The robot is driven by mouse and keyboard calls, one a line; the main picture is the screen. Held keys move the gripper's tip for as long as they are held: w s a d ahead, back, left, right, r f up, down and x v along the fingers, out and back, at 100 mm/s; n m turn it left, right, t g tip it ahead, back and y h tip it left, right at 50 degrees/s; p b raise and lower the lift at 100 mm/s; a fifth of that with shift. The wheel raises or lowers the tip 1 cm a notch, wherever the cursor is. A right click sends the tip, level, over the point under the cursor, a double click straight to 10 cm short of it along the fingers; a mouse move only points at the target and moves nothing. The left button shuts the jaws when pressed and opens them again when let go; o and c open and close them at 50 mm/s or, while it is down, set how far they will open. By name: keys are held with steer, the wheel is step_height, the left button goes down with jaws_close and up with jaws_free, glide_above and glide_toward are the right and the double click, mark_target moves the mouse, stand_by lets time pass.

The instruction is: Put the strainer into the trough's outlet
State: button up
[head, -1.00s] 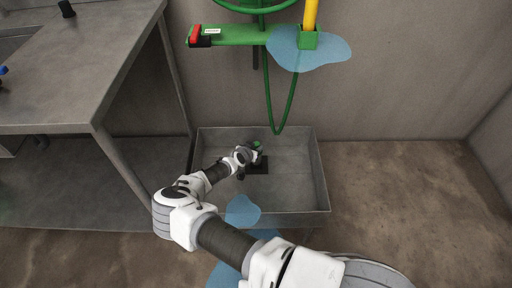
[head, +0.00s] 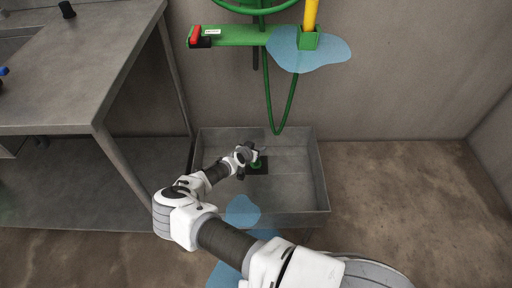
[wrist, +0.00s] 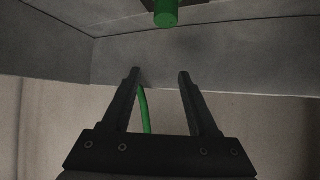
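The green strainer (head: 257,164) is at the dark square outlet (head: 264,170) in the floor of the grey metal trough (head: 300,190). In the wrist view the strainer's green stem (wrist: 166,13) shows at the top edge, with a dark plate behind it. How deep it sits in the outlet I cannot tell. My gripper (head: 251,154) is inside the trough, just beside the strainer. In the wrist view its two dark fingers (wrist: 159,73) are apart with nothing between them, and the strainer lies beyond their tips.
A green hose (head: 283,118) loops down at the trough's back wall. A green shelf (head: 240,35) and yellow post (head: 310,14) are above. A steel table (head: 75,75) stands left. Blue patches (head: 242,211) lie near the trough's front. The floor to the right is clear.

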steer(key=shift+o, duration=0.2)
steer(key=shift+r, duration=0.1)
steer(key=s+a+r+p, duration=0.1)
steer(key=s+r+p, duration=0.2)
steer(key=r+p, duration=0.3)
steer(key=shift+a, duration=0.2)
steer(key=p+v, duration=0.5)
steer(key=v, duration=1.2)
steer(key=shift+s, duration=0.15)
steer(key=shift+a+r, duration=0.1)
stand_by(0.5)
